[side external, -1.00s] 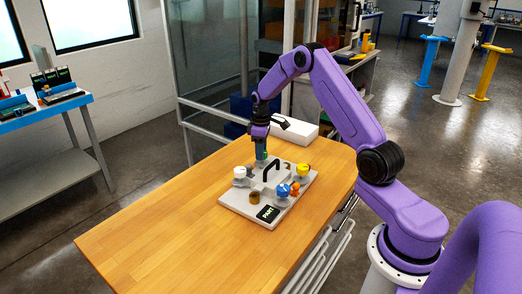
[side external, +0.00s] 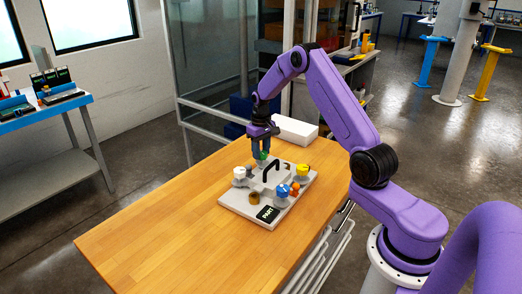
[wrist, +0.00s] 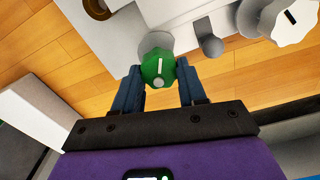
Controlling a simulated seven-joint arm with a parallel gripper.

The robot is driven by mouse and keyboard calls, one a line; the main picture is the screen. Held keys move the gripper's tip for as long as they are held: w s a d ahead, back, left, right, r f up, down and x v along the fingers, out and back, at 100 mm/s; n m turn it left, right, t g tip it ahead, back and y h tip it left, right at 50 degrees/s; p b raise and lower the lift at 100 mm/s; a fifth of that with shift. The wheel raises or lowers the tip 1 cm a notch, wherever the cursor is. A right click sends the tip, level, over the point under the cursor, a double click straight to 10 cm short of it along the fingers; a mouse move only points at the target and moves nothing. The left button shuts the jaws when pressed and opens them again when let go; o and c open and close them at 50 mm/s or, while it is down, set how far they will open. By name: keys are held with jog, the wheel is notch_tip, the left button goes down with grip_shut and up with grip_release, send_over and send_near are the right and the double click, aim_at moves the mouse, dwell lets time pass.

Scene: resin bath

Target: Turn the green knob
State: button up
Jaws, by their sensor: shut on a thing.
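The green knob (wrist: 158,68) has a white mark on its top and sits on a grey round base in the wrist view. In the side view it shows small (side external: 262,156) at the far edge of the pale panel (side external: 238,206). My gripper (wrist: 157,75) has its two blue fingers on either side of the knob, shut on it. In the side view my gripper (side external: 261,153) points down over the knob, and its fingers partly hide it.
A white knob (side external: 240,172), blue knob (side external: 283,190), yellow knob (side external: 303,169) and black handle (side external: 271,166) stand on the panel. A white box (side external: 295,131) lies behind it on the wooden table (side external: 160,222). The table's near left part is clear.

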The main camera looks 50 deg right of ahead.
aim_at(261, 152)
jog(key=shift+r, duration=0.1)
dwell(0.3)
jog(key=o, duration=1.1)
jog(key=shift+c, duration=0.2)
notch_tip(261, 152, up, 17)
jog(key=shift+r, duration=0.15)
